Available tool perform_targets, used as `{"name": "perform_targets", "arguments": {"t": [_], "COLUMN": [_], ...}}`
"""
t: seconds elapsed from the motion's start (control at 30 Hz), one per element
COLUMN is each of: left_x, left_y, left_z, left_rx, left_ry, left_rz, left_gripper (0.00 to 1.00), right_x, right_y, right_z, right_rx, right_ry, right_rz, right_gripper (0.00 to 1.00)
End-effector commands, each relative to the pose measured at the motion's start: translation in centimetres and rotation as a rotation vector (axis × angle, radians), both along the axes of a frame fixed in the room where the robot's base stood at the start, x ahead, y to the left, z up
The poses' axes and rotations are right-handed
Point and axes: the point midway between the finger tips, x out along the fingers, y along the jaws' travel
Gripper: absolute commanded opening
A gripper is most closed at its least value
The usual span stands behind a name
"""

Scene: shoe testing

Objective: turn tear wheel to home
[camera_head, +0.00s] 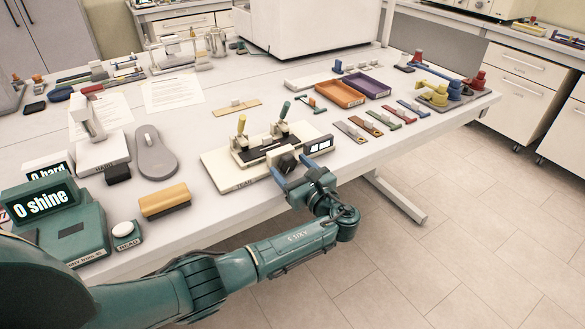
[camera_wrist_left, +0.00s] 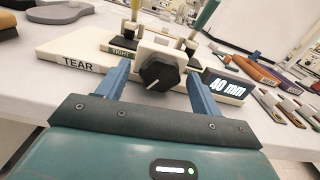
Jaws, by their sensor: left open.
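The tear tester (camera_head: 235,180) is a cream base labelled TEAR near the table's front edge. Its black wheel (camera_wrist_left: 160,72) has a white pointer line that points down and slightly left in the left wrist view. The wheel also shows in the head view (camera_head: 287,163). A small display (camera_wrist_left: 228,86) right of the wheel reads 40 mm. My left gripper (camera_head: 294,174) is open at the front of the tester. Its two blue fingers stand on either side of the wheel in the wrist view (camera_wrist_left: 158,90), with gaps visible. My right gripper is not in view.
A yellow-handled (camera_head: 241,124) and a green-handled lever (camera_head: 284,110) rise from the tester. A brush (camera_head: 165,200), a grey sole-shaped piece (camera_head: 155,153) and a green shine meter (camera_head: 62,222) stand left. Orange (camera_head: 340,93) and purple trays (camera_head: 367,86) and several coloured strips lie right.

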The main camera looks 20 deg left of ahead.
Motion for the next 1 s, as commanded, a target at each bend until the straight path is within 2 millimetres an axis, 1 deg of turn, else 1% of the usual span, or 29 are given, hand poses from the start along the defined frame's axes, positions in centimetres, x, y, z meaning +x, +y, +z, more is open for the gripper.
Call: {"name": "perform_targets", "arguments": {"t": [0.13,0.17,0.6,0.7,1.0], "left_x": [0.01,0.01,-0.02,-0.02,-0.04], "left_y": [-0.01,-0.01,-0.06,-0.06,-0.09], "left_z": [0.01,0.01,0.02,0.01,-0.05], "left_rx": [0.000,0.000,0.000,0.000,-0.031], "left_ry": [0.000,0.000,0.000,0.000,-0.040], "left_rz": [0.000,0.000,0.000,0.000,-0.001], "left_gripper": [0.66,0.64,0.28,0.21,0.21], "right_x": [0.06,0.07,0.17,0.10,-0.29], "right_y": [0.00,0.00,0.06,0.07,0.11], "right_z": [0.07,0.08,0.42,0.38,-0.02], "right_rx": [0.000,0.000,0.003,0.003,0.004], "right_ry": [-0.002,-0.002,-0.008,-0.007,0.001], "right_rz": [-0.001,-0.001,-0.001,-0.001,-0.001], "right_gripper": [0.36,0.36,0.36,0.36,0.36]}}
